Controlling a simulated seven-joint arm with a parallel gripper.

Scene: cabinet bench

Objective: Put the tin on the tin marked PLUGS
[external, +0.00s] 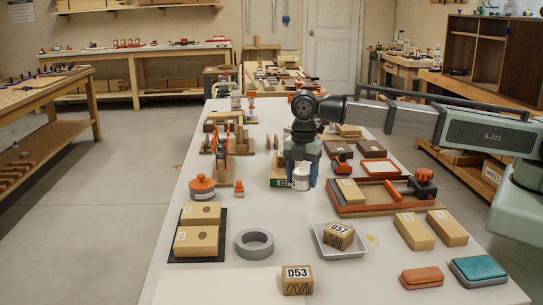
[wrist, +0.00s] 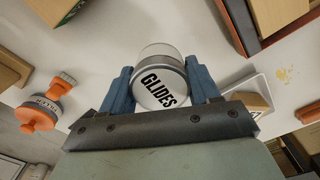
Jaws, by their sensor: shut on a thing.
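My gripper (external: 301,184) is shut on a small round tin (external: 301,176), pale and silvery, and holds it in the air over the bench. In the wrist view the tin (wrist: 160,82) sits between the two blue fingers of my gripper (wrist: 162,90); its white face reads GLIDES and is tilted. I cannot find a tin that reads PLUGS in either view. A round orange-topped container (external: 202,187) stands left of my gripper.
An orange-rimmed tray (external: 370,208) is to the right.

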